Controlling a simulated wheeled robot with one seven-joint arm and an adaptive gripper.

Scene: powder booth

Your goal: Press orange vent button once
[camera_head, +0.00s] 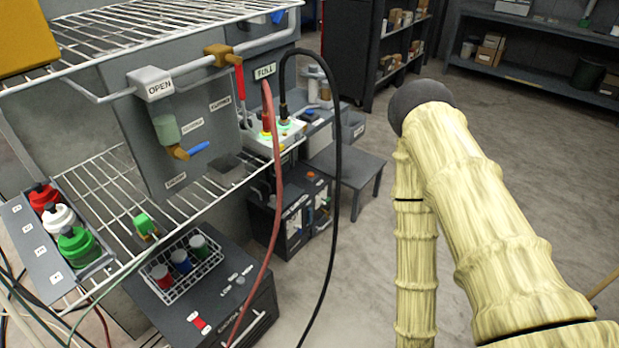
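A small orange spot (311,174) shows on top of a black unit (292,222) under the wire rack. It may be the orange vent button, but its label is too small to read. A white control box (258,136) on the rack's end has green lights and a yellow-orange part (266,124); I cannot tell whether that part is a button. My arm, in a pale yellow sleeve with a dark elbow, fills the right side and runs down out of the picture. My gripper is not in view.
A red hose (275,190) and a black hose (337,170) hang in front of the black unit. A low grey table (350,165) stands behind. Open floor (510,150) lies around my arm.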

